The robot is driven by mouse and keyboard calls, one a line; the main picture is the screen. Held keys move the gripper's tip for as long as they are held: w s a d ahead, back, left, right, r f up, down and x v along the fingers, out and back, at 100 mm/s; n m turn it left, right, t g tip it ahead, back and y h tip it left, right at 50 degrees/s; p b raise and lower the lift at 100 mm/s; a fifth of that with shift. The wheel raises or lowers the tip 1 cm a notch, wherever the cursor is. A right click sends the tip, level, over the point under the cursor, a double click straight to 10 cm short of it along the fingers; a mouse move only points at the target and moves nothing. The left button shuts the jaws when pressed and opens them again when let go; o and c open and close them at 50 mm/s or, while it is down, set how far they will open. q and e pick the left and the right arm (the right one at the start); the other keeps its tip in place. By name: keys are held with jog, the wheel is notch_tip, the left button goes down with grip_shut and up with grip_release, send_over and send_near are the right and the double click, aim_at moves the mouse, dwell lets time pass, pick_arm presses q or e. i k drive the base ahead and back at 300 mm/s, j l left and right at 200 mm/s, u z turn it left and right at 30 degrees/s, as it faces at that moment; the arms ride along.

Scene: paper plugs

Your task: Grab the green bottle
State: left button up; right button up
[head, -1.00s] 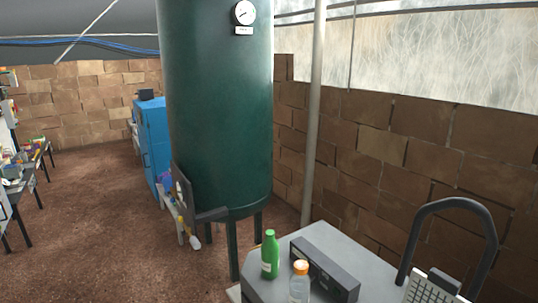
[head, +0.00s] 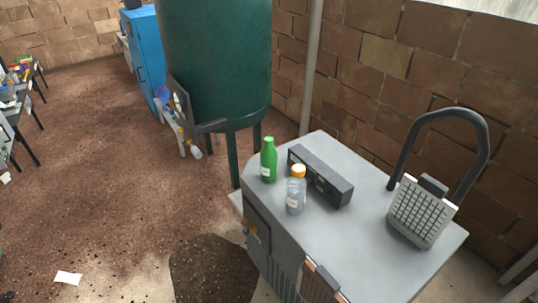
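The green bottle (head: 269,160) stands upright near the far left corner of a grey cabinet top (head: 350,245). It has a green cap and a pale label. A clear bottle with an orange cap (head: 296,190) stands just in front of it, to the right. A dark box-shaped device (head: 321,175) lies right behind the clear bottle. Neither of my grippers shows in the head view.
A grey keyed device (head: 423,210) with a thick black loop stands on the cabinet's right side. A large green tank (head: 217,60) on legs stands behind the cabinet. Brown floor (head: 90,180) lies open at left. A blue cabinet (head: 146,55) stands farther back.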

aim_at(268, 152)
jog(key=i+j+z, duration=0.1)
jog(key=j, duration=0.3)
jog(key=i+j+z, duration=0.1)
jog(key=j, duration=0.3)
jog(key=i+j+z, duration=0.1)
jog(key=j, duration=0.35)
jog(key=i+j+z, duration=0.1)
jog(key=i+j, duration=0.15)
jog(key=j, duration=0.2)
